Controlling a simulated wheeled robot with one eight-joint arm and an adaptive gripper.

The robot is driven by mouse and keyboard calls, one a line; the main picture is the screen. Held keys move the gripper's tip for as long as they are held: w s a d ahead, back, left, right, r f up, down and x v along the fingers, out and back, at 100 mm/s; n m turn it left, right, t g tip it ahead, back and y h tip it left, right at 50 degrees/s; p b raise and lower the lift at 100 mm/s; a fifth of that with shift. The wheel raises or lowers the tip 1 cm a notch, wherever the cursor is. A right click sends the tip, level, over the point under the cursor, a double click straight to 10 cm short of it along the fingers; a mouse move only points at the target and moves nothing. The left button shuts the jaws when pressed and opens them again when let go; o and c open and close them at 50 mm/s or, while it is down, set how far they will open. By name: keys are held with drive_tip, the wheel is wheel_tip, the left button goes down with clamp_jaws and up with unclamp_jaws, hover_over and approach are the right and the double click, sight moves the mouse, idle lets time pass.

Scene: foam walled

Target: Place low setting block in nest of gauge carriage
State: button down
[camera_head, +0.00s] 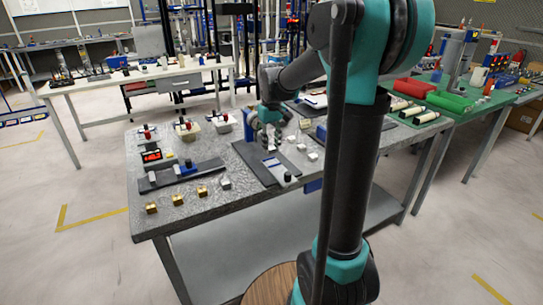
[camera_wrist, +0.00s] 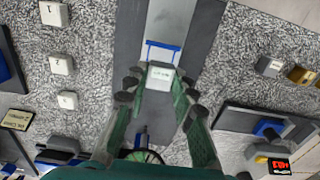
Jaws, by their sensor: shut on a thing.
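My gripper (camera_wrist: 160,90) is shut on a small white block (camera_wrist: 161,77) with a short label too small to read surely; I take it as the low setting block. In the wrist view it is between the fingertips, just short of a blue U-shaped outline (camera_wrist: 163,45) on a light grey strip, which looks like the nest of the gauge carriage (camera_wrist: 170,18). I cannot tell its height above the strip. In the head view my gripper (camera_head: 262,128) is over the dark base plate (camera_head: 250,158), and the block is hidden; the blue marks (camera_head: 270,162) show in front.
White numbered blocks (camera_wrist: 61,64) stand left of the plate in the wrist view. Brass blocks (camera_head: 178,199) and a grey block (camera_head: 225,183) stand at the table's front. A red display (camera_head: 151,155) and a dark fixture (camera_head: 180,175) are on the left.

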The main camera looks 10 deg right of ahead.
sight(271, 163)
drive_tip(key=shift+f, duration=2.2)
drive_tip(key=c, duration=1.3)
unclamp_jaws()
drive_tip(key=shift+f, duration=0.1)
drive_tip(key=shift+o, duration=0.2)
wheel_tip(271, 163, up, 12)
drive_tip(key=shift+r, duration=0.15)
